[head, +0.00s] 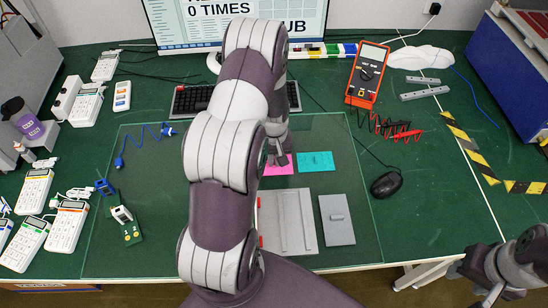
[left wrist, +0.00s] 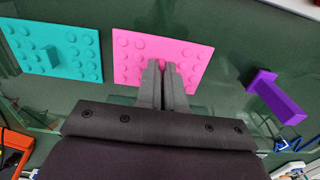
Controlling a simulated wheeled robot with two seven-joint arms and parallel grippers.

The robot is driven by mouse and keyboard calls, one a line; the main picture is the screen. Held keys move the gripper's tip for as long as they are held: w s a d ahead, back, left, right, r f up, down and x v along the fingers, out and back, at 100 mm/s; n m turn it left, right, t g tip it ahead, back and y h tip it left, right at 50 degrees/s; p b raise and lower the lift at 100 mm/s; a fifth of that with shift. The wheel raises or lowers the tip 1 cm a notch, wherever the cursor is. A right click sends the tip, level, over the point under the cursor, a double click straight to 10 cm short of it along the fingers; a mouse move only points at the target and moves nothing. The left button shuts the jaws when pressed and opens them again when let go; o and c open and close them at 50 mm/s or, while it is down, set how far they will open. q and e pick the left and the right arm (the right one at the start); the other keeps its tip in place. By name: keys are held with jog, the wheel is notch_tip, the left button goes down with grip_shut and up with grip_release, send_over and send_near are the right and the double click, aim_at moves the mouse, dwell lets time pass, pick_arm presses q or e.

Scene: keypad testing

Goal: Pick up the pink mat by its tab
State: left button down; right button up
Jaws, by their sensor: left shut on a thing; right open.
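The pink mat (head: 278,169) is on the glass-like sheet near the middle of the head view, partly hidden by my left arm. In the left wrist view the pink mat (left wrist: 135,51) shows raised round bumps. My left gripper (head: 278,158) is over it, its fingers shut on the mat's tab. In the left wrist view the fingertips (left wrist: 160,66) meet at the mat's middle and hide the tab. I cannot tell whether the mat is clear of the surface. My right gripper (head: 487,297) is open at the lower right, away from the mat.
A teal mat (head: 316,162) lies just right of the pink one. A purple piece (left wrist: 275,95) lies on the other side. A grey tray (head: 288,225) and grey plate (head: 336,222) are in front. A mouse (head: 386,185) and multimeter (head: 368,75) stand right.

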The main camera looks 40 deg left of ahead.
pick_arm(q)
jog(key=shift+r+p, duration=2.05)
jog(key=shift+r, duration=0.4)
